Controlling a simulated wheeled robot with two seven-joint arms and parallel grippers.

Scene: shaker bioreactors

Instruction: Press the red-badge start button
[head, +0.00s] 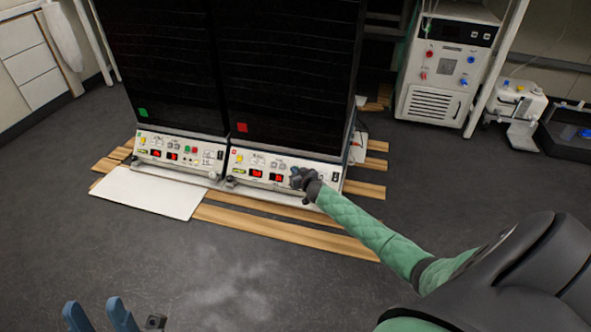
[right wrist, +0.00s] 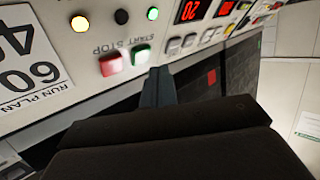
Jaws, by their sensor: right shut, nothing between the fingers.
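The red badge (head: 242,127) is on the right-hand black cabinet, above its white control panel (head: 240,157). My right gripper (head: 297,176) is at the right part of that panel, hiding some of its buttons. In the right wrist view a green button (right wrist: 141,54) labelled START sits beside a red button (right wrist: 110,64) labelled STOP. My right gripper (right wrist: 158,72) is shut and empty, its tips close to the green button's lower right side. I cannot tell whether they touch it. My left gripper (head: 98,312) is open and empty, low over the floor, far from the panels.
The left-hand cabinet has a green badge (head: 143,112) and a similar panel (head: 170,149) with its own buttons. A white board (head: 150,192) and wooden slats (head: 290,232) lie in front. A white machine (head: 448,65) stands at the back right. The floor in front is clear.

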